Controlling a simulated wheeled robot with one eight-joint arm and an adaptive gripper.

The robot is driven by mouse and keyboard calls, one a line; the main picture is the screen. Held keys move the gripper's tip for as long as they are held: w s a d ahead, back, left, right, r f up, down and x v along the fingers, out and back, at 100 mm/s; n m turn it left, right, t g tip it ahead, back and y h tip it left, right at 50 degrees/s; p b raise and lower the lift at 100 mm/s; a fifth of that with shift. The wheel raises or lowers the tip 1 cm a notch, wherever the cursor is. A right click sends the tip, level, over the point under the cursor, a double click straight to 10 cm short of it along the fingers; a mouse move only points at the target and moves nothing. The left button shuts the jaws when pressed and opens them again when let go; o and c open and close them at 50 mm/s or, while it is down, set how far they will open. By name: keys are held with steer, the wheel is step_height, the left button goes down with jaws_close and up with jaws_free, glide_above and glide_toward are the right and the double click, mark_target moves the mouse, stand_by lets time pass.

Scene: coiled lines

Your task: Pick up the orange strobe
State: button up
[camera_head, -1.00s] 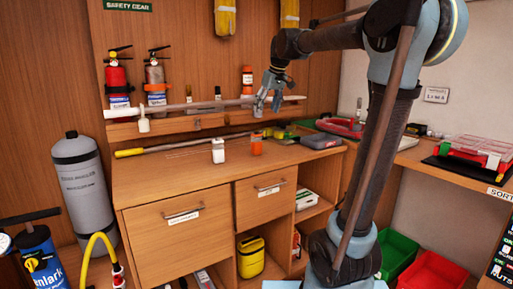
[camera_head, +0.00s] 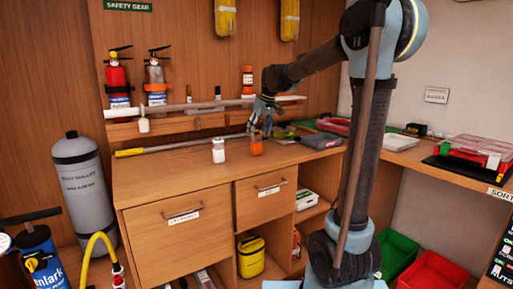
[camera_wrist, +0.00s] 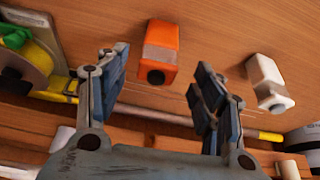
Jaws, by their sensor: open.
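The orange strobe (camera_head: 256,146) stands on the wooden cabinet top, to the right of a white strobe (camera_head: 218,151). In the wrist view the orange strobe (camera_wrist: 160,52) lies ahead of the fingers, between their lines, with a grey band and a dark round spot on its end. The white one (camera_wrist: 268,82) is outside the right finger. My gripper (camera_head: 260,128) is open and empty, just above and behind the orange strobe in the head view. In the wrist view my gripper (camera_wrist: 162,78) shows both fingers apart, not touching the strobe.
A yellow-ended pole (camera_head: 180,145) lies along the back of the cabinet top. A grey-topped item (camera_head: 321,141) is to the right. The front of the cabinet top is clear.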

mark_target(256, 138)
steer(key=shift+x, duration=2.65)
steer(key=shift+w+r, duration=0.1)
steer(key=shift+w, duration=0.1)
steer(key=shift+c, duration=0.6)
steer(key=c, duration=1.1)
